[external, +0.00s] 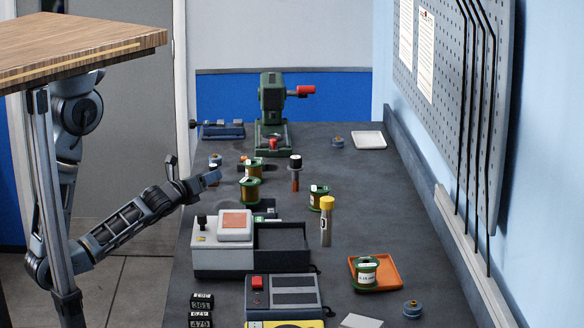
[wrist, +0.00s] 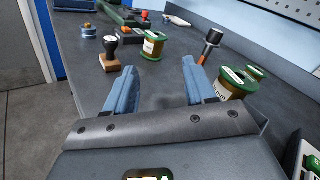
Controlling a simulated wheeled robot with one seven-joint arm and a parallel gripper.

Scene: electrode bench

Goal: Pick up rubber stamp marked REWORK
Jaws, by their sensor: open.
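A stamp (wrist: 110,57) with a black knob handle and a wooden base stands upright on the dark bench in the wrist view. It is beyond and slightly left of my left finger, with a gap between them. Its marking cannot be read, so I cannot tell whether it says REWORK. My gripper (wrist: 160,84) is open and empty, its two blue fingers spread apart above the bench. In the external view my gripper (external: 211,178) reaches over the bench's left edge, left of a green-flanged spool (external: 250,190). I cannot clearly pick out the stamp there.
A spool (wrist: 153,46) stands right of the stamp, and a blue roll (wrist: 88,31) lies behind it. A black-headed tool (wrist: 211,42) and another spool (wrist: 236,82) are near my right finger. A grey machine (external: 222,262) stands on the near bench.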

